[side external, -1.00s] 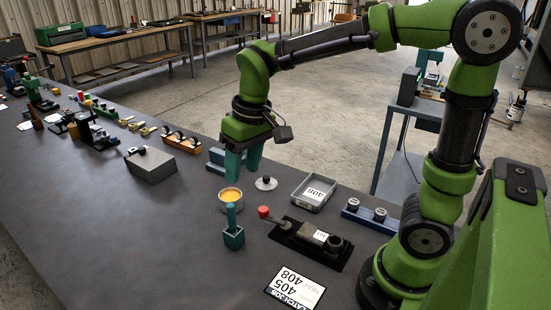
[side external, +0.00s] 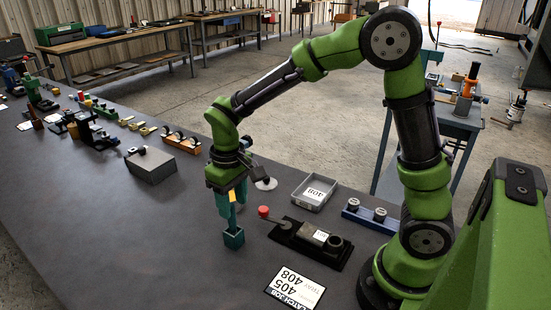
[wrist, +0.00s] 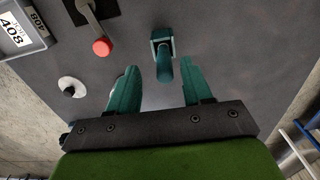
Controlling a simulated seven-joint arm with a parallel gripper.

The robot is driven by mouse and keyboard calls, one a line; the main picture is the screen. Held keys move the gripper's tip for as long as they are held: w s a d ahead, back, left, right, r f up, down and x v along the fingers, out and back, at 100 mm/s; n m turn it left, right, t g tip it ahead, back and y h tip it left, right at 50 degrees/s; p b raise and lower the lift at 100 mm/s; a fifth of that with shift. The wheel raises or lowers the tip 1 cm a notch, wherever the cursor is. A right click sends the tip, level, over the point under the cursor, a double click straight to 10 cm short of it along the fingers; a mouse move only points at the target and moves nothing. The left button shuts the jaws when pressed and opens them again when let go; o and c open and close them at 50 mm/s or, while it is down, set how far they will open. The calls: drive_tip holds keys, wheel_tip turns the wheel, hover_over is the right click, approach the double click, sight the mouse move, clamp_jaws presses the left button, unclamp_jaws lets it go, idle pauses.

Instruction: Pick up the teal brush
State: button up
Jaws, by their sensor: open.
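The teal brush (side external: 232,218) stands upright in a small square teal holder (side external: 233,238) on the dark bench. In the wrist view the brush (wrist: 164,71) shows with its handle end toward me, and the holder (wrist: 162,37) lies beyond it. My gripper (side external: 231,208) is open, with teal fingers pointing down just above the holder. In the wrist view my gripper (wrist: 160,72) has one fingertip on each side of the handle, with a visible gap on both sides. I cannot tell how far down the handle the fingertips reach.
A red-knobbed lever fixture (side external: 312,238), a grey tray (side external: 314,192) and a label card (side external: 295,288) lie to the right. A grey block (side external: 150,165) sits to the left. A yellow patch (side external: 232,196) shows between my fingers. The front left of the bench is clear.

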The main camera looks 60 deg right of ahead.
sight(233, 225)
drive_tip(key=f, duration=0.5)
drive_tip(key=shift+w+a+f, duration=0.25)
drive_tip(key=shift+f, duration=0.05)
drive_tip(key=shift+c, duration=0.2)
clamp_jaws()
